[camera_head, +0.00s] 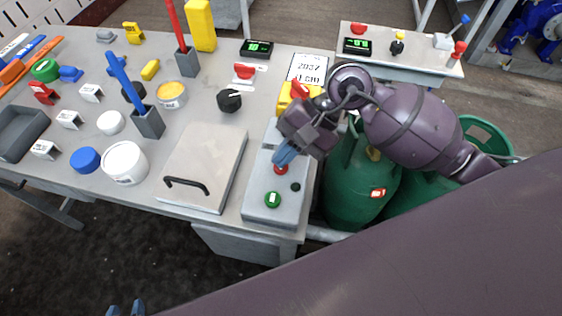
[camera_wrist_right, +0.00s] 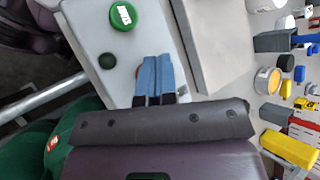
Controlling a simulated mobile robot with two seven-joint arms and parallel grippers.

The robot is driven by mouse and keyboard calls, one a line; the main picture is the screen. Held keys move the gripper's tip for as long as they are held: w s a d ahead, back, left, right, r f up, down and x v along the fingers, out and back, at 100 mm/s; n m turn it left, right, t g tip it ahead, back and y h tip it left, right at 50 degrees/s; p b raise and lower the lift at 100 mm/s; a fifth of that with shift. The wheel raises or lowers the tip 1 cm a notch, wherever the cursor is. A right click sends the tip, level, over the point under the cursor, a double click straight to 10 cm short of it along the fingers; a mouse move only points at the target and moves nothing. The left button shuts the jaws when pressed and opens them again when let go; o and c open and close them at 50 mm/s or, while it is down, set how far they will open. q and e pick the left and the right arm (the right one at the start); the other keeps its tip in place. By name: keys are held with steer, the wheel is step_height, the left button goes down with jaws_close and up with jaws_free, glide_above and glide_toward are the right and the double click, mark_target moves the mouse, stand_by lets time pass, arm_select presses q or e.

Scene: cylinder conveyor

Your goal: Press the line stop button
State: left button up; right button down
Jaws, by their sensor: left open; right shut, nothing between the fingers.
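The grey control box (camera_head: 258,208) stands at the front right of the table. On it are a red button (camera_head: 281,169), a small dark round part (camera_head: 295,187) and a green button (camera_head: 272,199) with a white mark. My right gripper (camera_head: 285,155) is shut and empty, its blue fingertips right at the red button and partly covering it. I cannot tell whether they touch. My left gripper (camera_head: 126,308) is open at the bottom edge.
A lidded grey box (camera_head: 205,165) with a black handle stands left of the control box. Green gas cylinders (camera_head: 355,190) stand right of the table.

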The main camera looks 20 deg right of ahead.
steer(key=shift+r+p, duration=0.35)
steer(key=shift+r, duration=0.5)
steer(key=shift+r+p, duration=0.65)
steer(key=shift+r, duration=1.1)
arm_select(q)
steer(key=r, duration=0.1)
steer(key=w+r, duration=0.1)
steer(key=r, duration=0.1)
steer(key=shift+w+r+t, duration=0.1)
steer(key=shift+t, duration=0.2)
arm_select(e)
steer(key=shift+f, duration=0.1)
arm_select(q)
steer(key=shift+d, duration=0.15)
